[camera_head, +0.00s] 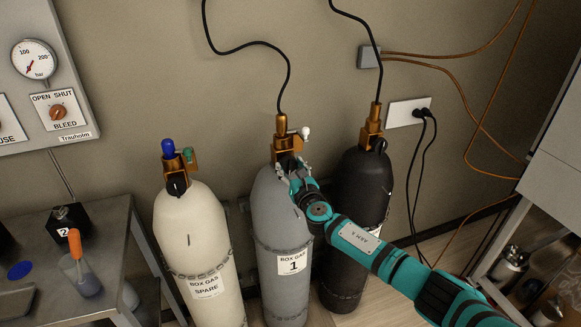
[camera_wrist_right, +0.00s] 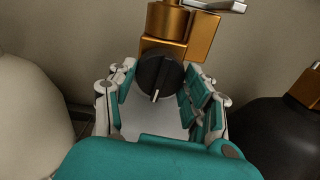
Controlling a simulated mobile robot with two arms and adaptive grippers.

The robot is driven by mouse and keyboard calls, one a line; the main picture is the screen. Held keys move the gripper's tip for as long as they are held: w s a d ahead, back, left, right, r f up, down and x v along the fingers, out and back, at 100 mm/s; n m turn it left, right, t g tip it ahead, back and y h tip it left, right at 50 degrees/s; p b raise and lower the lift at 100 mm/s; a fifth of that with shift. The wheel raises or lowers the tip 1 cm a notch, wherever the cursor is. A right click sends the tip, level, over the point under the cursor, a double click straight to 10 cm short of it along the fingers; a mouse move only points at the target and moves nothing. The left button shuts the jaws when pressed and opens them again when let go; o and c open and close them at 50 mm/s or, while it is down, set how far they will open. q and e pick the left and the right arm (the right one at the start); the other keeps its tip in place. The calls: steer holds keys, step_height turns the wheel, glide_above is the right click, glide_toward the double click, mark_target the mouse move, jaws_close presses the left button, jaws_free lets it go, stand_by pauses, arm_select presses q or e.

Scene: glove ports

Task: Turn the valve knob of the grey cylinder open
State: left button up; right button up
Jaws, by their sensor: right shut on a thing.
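The grey cylinder (camera_head: 268,215), labelled "BOX GAS 1", stands upright in the middle between a cream and a black cylinder. A brass valve (camera_head: 284,137) tops it, with a black hose rising from it. In the right wrist view the valve knob (camera_wrist_right: 155,76) is black and round, and its white mark points down. My right gripper (camera_wrist_right: 160,84) is shut on the knob, with fingers on its left and right sides. In the head view this gripper (camera_head: 291,168) covers the knob. My left gripper is out of view.
The cream spare cylinder (camera_head: 190,230) stands left and the black cylinder (camera_head: 360,195) stands close on the right, behind my right arm. A metal table (camera_head: 105,235) is at the left. A gauge panel (camera_head: 70,75) hangs on the wall.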

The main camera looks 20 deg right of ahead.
steer(key=shift+f, duration=0.1)
stand_by(0.3)
steer(key=o, duration=1.2)
steer(key=s, duration=1.2)
steer(key=shift+d, duration=0.25)
